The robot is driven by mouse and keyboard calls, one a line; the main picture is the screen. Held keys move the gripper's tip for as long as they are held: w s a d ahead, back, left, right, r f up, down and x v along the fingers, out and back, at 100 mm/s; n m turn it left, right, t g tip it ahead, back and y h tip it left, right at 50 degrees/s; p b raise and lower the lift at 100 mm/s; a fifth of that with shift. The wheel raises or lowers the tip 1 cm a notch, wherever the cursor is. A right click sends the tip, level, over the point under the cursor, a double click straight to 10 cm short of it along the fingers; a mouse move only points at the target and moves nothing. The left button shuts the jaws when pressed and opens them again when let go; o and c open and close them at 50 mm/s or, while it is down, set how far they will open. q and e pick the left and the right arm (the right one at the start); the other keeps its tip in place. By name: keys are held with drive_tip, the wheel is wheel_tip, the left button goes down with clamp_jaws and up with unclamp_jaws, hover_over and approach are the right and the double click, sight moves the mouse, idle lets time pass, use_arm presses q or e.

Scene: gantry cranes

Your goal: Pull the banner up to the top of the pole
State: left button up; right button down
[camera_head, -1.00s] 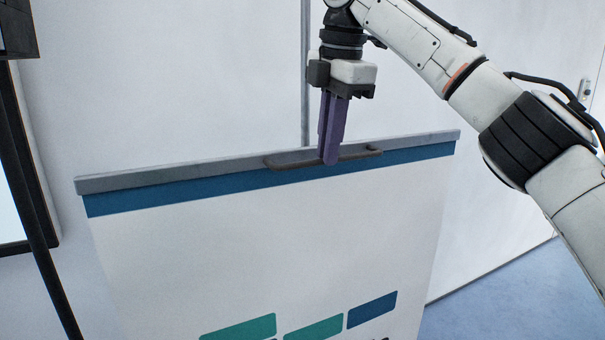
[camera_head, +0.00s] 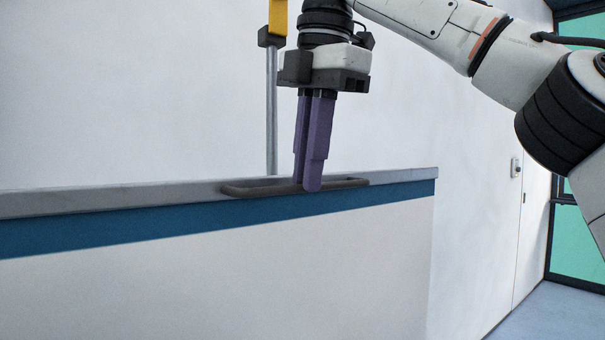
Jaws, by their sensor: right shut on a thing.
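The banner (camera_head: 330,250) is a wide white sheet with a blue band under a grey top bar (camera_head: 90,203). A dark handle (camera_head: 345,183) runs along the bar. My right gripper (camera_head: 309,185) points down with its purple fingers closed on the handle. The grey pole (camera_head: 271,115) stands upright behind the bar, just left of the gripper. A yellow piece (camera_head: 278,17) with a dark block (camera_head: 271,38) below it sits at the pole's upper end. The pole's lower part is hidden behind the banner. My left gripper is not in view.
A pale wall (camera_head: 130,90) stands behind the banner. The space right of the banner looks clear.

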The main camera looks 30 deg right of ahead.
drive_tip(key=c, duration=1.8)
unclamp_jaws()
drive_tip(key=shift+c, duration=0.2)
